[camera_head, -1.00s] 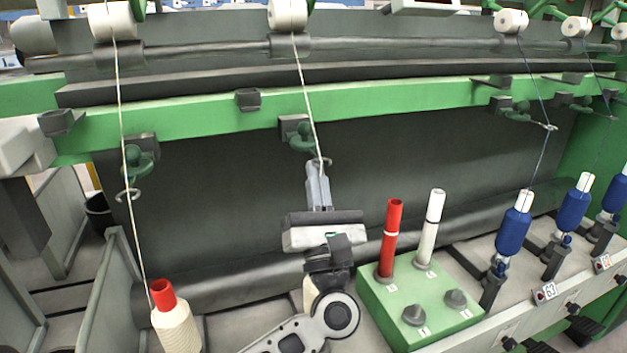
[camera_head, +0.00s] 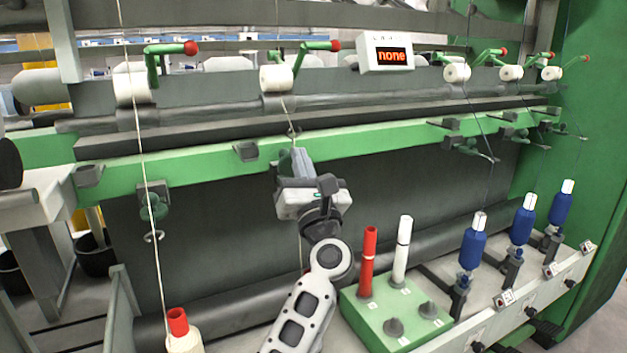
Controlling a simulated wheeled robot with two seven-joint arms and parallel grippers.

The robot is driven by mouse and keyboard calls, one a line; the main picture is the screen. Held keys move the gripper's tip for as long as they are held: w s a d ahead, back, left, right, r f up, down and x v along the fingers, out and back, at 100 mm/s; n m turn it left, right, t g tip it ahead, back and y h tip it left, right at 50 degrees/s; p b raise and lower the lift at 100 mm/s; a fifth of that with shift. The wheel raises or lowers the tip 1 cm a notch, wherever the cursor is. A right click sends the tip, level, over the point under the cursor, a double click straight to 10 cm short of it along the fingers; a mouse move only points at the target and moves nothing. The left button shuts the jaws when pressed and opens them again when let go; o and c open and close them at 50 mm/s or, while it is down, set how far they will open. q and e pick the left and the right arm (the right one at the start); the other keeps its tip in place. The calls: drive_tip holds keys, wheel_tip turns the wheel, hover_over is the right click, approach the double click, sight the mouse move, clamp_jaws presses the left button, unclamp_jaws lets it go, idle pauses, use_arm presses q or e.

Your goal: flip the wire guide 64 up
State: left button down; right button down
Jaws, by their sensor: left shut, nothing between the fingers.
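The wire guide at my left gripper, which I take to be number 64 though no label for it is readable, shows only as a small hook (camera_head: 293,132) at the upper edge of the green beam (camera_head: 215,165). A white thread runs from the roller above to this hook. The guide's green hinge is hidden behind my gripper. My left gripper (camera_head: 300,158) is shut with nothing between its fingers, its tips against or just below the hook; contact cannot be told. My right gripper is not in view.
Another wire guide (camera_head: 152,207) hangs down at the left, and several more (camera_head: 466,146) stick out at the right. A green block with red and white tubes (camera_head: 368,262) stands right of my arm. Blue bobbins (camera_head: 472,248) stand beyond it. A display (camera_head: 391,56) reads "none".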

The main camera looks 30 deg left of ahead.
use_arm(q)
drive_tip(key=r, duration=0.1)
drive_tip(key=w+a, duration=0.1)
drive_tip(key=a+r, duration=0.1)
drive_tip(key=shift+w+r, duration=0.25)
drive_tip(key=shift+r, duration=0.1)
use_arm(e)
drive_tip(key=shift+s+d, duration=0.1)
